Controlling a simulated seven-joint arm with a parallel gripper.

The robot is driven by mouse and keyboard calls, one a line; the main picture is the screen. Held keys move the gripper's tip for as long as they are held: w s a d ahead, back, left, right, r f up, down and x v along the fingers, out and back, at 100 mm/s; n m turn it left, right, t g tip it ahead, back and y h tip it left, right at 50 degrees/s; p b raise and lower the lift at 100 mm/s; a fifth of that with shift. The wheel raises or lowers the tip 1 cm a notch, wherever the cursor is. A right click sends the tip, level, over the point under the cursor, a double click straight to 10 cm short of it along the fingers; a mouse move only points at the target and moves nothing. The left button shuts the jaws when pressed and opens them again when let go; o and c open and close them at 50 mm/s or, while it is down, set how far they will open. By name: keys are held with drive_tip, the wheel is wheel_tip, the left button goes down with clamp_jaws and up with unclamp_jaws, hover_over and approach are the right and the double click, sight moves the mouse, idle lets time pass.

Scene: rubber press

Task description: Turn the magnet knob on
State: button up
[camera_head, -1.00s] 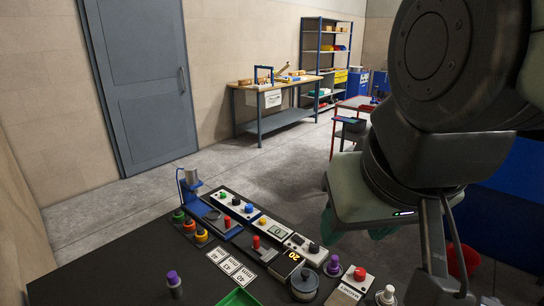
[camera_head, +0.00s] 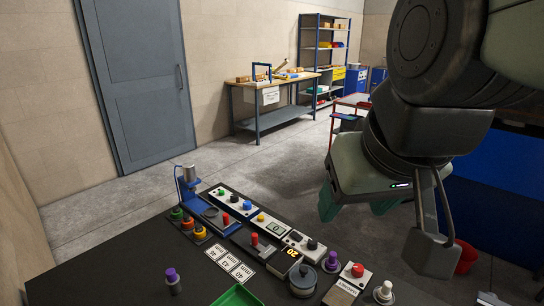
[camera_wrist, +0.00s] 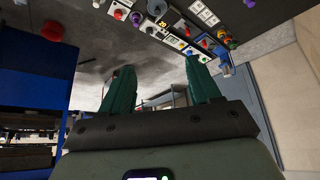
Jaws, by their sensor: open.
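The control row on the dark bench holds several knobs and buttons. A separate panel with a printed label has a red knob (camera_head: 357,270), also visible in the wrist view (camera_wrist: 118,14). My gripper (camera_head: 355,208) is open and empty, with green fingers, in the air above and beyond the right part of the row. In the wrist view my gripper (camera_wrist: 160,66) shows its fingers apart, with the controls beyond the tips.
A blue press stand (camera_head: 188,185) is at the row's left end. A dark round pot (camera_head: 303,278), purple knobs (camera_head: 172,278), a pale knob (camera_head: 384,290) and a green tray (camera_head: 238,296) are nearer. A workbench (camera_head: 272,95) stands far behind. Air around my gripper looks clear.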

drive_tip(key=w+d+f+g, duration=0.15)
drive_tip(key=w+d, duration=0.25)
drive_tip(key=w, duration=0.5)
drive_tip(key=m+g, duration=0.3)
drive_tip(key=g, duration=0.1)
hover_over(359, 267)
wheel_tip(359, 267, down, 29)
wheel_tip(359, 267, down, 11)
drive_tip(key=shift+s+f, duration=0.1)
drive_tip(key=shift+c, duration=0.2)
drive_tip(key=c, duration=1)
